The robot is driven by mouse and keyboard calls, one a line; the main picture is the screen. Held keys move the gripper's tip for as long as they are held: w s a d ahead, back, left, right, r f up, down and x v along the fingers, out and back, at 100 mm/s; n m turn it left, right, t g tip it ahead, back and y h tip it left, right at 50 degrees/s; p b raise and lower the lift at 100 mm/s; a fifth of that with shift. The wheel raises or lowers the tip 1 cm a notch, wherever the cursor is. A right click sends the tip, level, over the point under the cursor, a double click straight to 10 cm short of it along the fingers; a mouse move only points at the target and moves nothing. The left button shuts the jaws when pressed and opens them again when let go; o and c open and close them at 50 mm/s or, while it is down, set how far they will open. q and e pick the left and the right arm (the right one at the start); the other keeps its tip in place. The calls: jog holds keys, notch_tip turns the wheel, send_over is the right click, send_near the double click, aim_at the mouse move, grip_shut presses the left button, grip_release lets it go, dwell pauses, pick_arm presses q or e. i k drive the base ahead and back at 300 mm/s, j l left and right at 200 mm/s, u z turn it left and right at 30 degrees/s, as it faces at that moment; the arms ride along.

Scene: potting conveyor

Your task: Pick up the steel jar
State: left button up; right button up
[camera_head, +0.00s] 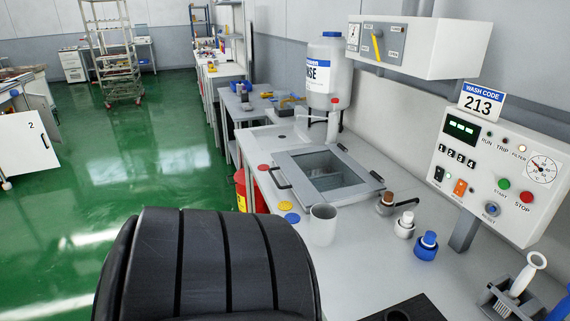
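A plain grey, open-topped cylinder (322,225), which looks like the steel jar, stands upright on the grey worktop near its front edge. It is just in front of the sink's near corner, and nothing holds it. A large black ribbed part of mine fills the bottom left and middle of the view and comes close to the jar's left side in the picture. Neither of my grippers shows.
The sink (287,162) lies behind the jar. A control panel (500,170) overhangs the right side.

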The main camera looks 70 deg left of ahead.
aim_at(323, 221)
jog(key=j+u, duration=0.15)
jog(key=u, duration=1.6)
jog(key=i+j+u, duration=0.15)
